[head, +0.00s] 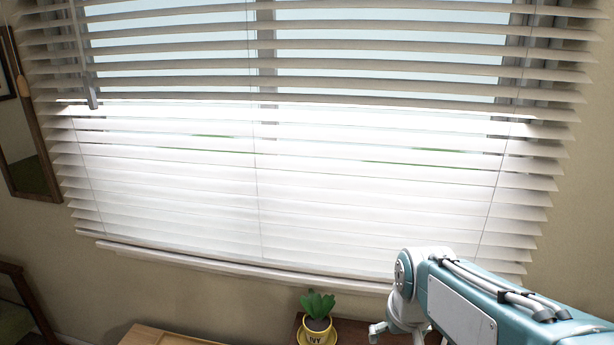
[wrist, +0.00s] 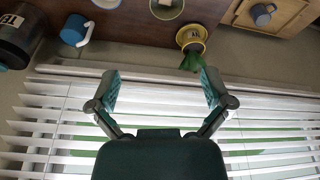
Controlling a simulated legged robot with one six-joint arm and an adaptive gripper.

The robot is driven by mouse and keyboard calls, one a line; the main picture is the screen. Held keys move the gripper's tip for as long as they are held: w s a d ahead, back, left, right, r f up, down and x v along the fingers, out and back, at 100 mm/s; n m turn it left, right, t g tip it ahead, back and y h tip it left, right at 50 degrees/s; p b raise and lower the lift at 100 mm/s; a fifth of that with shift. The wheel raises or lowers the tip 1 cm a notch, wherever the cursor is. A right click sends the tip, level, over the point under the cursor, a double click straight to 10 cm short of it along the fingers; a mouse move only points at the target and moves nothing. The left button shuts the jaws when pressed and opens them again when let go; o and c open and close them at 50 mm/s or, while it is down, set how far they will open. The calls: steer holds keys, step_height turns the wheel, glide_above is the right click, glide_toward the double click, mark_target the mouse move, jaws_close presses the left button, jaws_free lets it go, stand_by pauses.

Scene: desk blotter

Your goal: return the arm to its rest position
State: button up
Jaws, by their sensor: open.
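My arm (head: 470,300) enters the head view from the lower right, teal and white, in front of the window. Its far end dips towards the bottom edge, where only a small part of the gripper shows. In the wrist view my gripper (wrist: 158,90) has its two fingers spread wide apart, with nothing between them. The wrist view appears upside down, with the window blind behind the gripper and the desk (wrist: 130,20) along the top.
A plant (head: 318,304) in a yellow pot (head: 318,333) stands just left of the arm's end. In the wrist view, a blue mug (wrist: 74,30), a grey-blue mug (wrist: 262,14) and a dark container (wrist: 22,40) also show. White blinds (head: 180,170) fill the background.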

steer(key=s+r+t, duration=0.2)
steer(key=s+r, duration=0.2)
steer(key=s, duration=0.9)
steer(key=shift+t, duration=0.3)
